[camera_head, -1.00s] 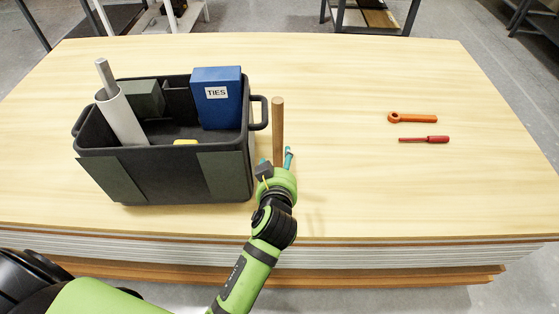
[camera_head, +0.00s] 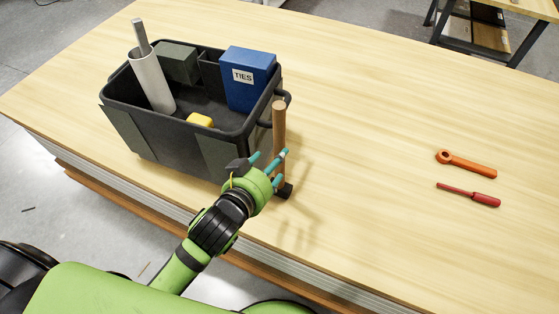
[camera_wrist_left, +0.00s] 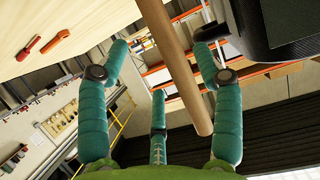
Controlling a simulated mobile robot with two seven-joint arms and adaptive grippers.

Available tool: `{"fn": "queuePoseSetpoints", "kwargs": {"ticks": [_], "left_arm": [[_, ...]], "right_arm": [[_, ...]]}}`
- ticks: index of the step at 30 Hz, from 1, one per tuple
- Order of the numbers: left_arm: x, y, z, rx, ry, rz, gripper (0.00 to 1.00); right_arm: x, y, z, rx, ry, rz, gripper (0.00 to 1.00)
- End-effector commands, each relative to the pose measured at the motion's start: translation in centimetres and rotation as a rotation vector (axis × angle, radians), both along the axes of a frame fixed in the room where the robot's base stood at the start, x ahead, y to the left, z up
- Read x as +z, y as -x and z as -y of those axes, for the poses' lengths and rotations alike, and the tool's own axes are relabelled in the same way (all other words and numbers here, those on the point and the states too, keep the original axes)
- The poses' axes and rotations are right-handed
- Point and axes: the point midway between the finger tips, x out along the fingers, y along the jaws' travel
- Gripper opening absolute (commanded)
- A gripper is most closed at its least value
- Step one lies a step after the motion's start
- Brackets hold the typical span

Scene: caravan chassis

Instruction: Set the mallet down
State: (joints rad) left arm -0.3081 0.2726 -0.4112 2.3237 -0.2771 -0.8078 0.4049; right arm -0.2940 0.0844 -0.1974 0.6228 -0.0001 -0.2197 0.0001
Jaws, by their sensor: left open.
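The mallet (camera_head: 279,130) stands upright on the table, right beside the tote's right end. Its wooden handle points up and its dark head (camera_head: 284,190) rests on the tabletop. My left gripper (camera_head: 270,168) is low at the handle with its teal fingers spread. In the left wrist view the handle (camera_wrist_left: 180,65) passes between the open fingers (camera_wrist_left: 160,95), with gaps to the side fingers; the mallet's head is out of that view. My right gripper is not in view.
The dark tote (camera_head: 180,130) holds a blue TIES box (camera_head: 249,85), a grey tube (camera_head: 151,80) with a rod and a yellow item (camera_head: 200,120). An orange wrench (camera_head: 467,165) and red screwdriver (camera_head: 470,195) lie at right. The table between is clear.

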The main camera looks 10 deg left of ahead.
Motion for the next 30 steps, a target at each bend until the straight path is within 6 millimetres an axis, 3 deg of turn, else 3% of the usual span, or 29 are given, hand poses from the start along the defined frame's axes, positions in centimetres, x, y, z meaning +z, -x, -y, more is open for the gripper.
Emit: {"fn": "queuePoseSetpoints", "kwargs": {"ticks": [9,18,27,28,30], "left_arm": [[-0.7,-2.5,0.7,-0.004,-0.002,-0.001,0.66],[-2.1,-5.9,1.5,-0.003,0.001,-0.001,0.66],[-2.4,-6.3,1.6,-0.003,0.001,0.000,0.66],[-2.4,-6.3,1.6,-0.003,0.001,0.000,0.62],[-2.4,-6.3,1.6,-0.003,0.000,0.000,0.34]], "right_arm": [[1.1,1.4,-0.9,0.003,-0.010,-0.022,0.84],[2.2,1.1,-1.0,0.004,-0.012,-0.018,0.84],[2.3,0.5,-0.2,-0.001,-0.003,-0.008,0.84],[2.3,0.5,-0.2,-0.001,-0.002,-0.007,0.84],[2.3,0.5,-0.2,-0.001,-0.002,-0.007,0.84]]}}
